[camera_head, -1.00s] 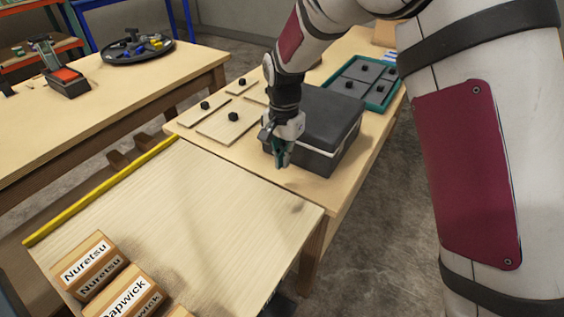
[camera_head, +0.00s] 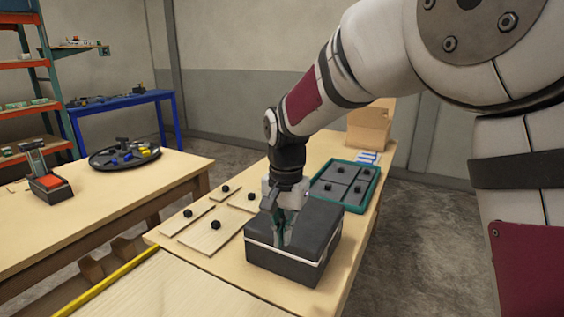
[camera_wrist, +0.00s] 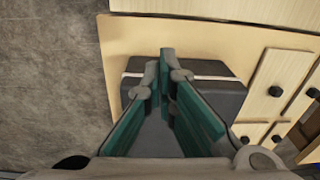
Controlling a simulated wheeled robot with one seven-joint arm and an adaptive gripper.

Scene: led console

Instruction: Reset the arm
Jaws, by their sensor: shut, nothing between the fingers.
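My gripper (camera_head: 282,238) points down over the dark grey box (camera_head: 318,235) on the wooden table. Its teal fingers are shut with nothing between them. In the wrist view the gripper (camera_wrist: 165,62) shows its fingertips close together in front of the dark box (camera_wrist: 222,92), which has a pale band. I cannot tell whether the fingertips touch the box. My arm reaches in from the upper right of the head view.
Wooden panels with black knobs (camera_head: 211,238) lie left of the box. A teal tray (camera_head: 377,188) with grey panels lies behind it. A second table (camera_head: 100,215) at left holds a round black tray (camera_head: 124,165) and a red-topped device (camera_head: 48,186). Grey floor lies at right.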

